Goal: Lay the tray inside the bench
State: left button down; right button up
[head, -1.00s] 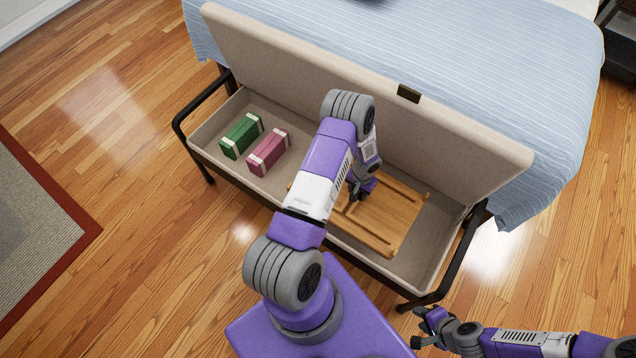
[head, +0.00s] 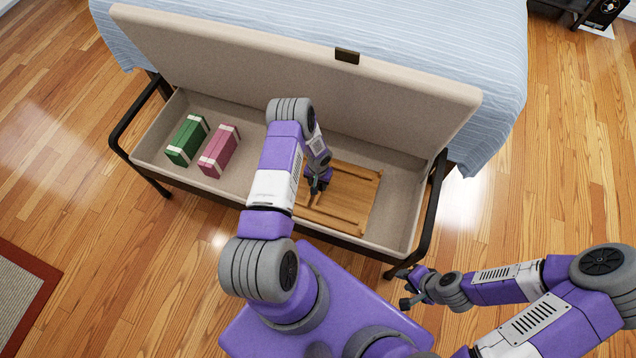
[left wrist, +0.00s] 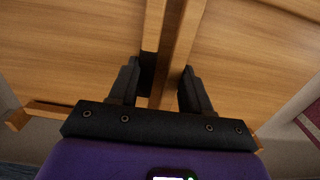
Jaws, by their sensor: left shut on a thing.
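The wooden tray (head: 352,187) is inside the open storage bench (head: 400,222), in the right half of its compartment. It looks about level and roughly in line with the bench walls. I cannot tell whether it rests on the bench floor. My left gripper (head: 317,188) reaches down into the bench and is shut on a wooden bar of the tray. In the left wrist view the bar (left wrist: 168,60) runs between the two dark fingers (left wrist: 168,88). My left arm hides the tray's left part. My right gripper (head: 405,287) is open and empty, outside the bench at its front right.
A green box (head: 187,140) and a pink box (head: 219,151) with pale bands lie in the bench's left half. The raised beige lid (head: 290,75) stands behind, against the bed (head: 420,30). Black armrests flank the bench. Wooden floor is clear at right.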

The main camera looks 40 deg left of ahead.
pick_arm(q)
jog(key=shift+w, duration=0.1)
jog(key=shift+c, duration=2.4)
grip_release()
jog(key=shift+r, duration=0.1)
notch_tip(320, 180, up, 12)
jog(key=p, duration=0.4)
jog(key=s+d+r+h, duration=0.1)
jog(key=s+d+r, duration=0.1)
jog(key=s+d, duration=0.3)
jog(key=s+d+r+h, duration=0.1)
jog(key=s+d+r, duration=0.2)
jog(key=d, duration=0.8)
jog(key=s+d+r+m+h, duration=0.1)
jog(key=s+d+r+h, duration=0.1)
jog(key=s+d, duration=0.5)
jog(key=shift+d+r+t, duration=0.25)
jog(key=shift+d+t, duration=0.15)
jog(key=shift+d, duration=0.05)
